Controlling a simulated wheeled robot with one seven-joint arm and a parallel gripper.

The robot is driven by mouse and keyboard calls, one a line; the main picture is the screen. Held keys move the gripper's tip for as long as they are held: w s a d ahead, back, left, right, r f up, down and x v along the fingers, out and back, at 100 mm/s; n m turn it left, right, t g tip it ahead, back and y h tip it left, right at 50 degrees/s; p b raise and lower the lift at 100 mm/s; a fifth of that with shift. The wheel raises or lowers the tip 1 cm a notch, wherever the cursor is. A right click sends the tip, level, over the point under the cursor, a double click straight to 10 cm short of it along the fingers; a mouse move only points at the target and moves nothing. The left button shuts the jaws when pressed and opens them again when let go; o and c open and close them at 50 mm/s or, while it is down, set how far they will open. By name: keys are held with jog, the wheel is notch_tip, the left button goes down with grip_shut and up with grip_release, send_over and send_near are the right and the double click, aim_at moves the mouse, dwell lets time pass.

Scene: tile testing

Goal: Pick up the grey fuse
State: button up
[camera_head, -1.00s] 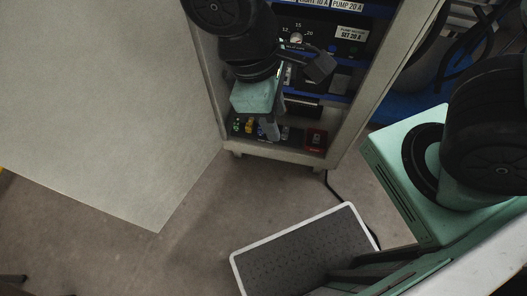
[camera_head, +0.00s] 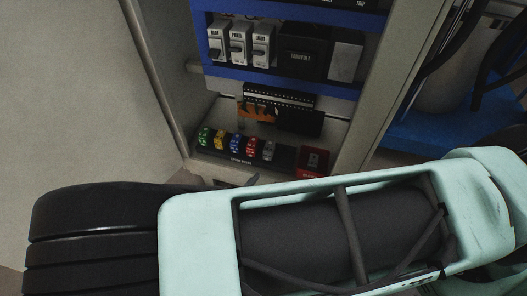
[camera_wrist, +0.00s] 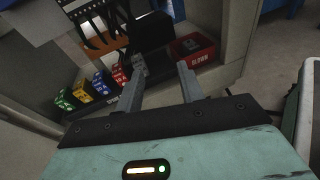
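The grey fuse (camera_head: 269,151) stands at the right end of a row of coloured fuses, low in the open cabinet. In the wrist view the grey fuse (camera_wrist: 138,66) shows just beyond the tip of my gripper's left finger. My gripper (camera_wrist: 160,74) is open, with its two fingers apart and nothing held between them. The fuse lies in line with the left finger rather than midway between the two. I cannot tell whether finger and fuse touch. In the head view my arm hides most of the gripper.
Green, yellow, blue and red fuses (camera_wrist: 118,75) stand left of the grey one. A red bin marked BLOWN (camera_wrist: 192,47) is to the right. A black block (camera_wrist: 150,32) is behind. Cabinet side walls (camera_head: 165,90) bound both sides.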

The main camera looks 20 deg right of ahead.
notch_tip(320, 180, down, 6)
jog(key=w+a+n+t+y+b, duration=0.1)
jog(key=w+a+n+t+b, duration=0.1)
jog(key=n+t+b, duration=0.15)
jog(key=b, duration=0.6)
send_near(267, 153)
jog(key=shift+t, duration=0.35)
jog(key=x, duration=0.7)
jog(key=shift+d+f, duration=0.25)
jog(key=b+x, duration=0.4)
jog(key=shift+f, duration=0.25)
jog(key=shift+w+d+r, duration=0.2)
jog(key=shift+w+d, duration=0.05)
jog(key=shift+w, duration=0.3)
jog(key=c, duration=0.8)
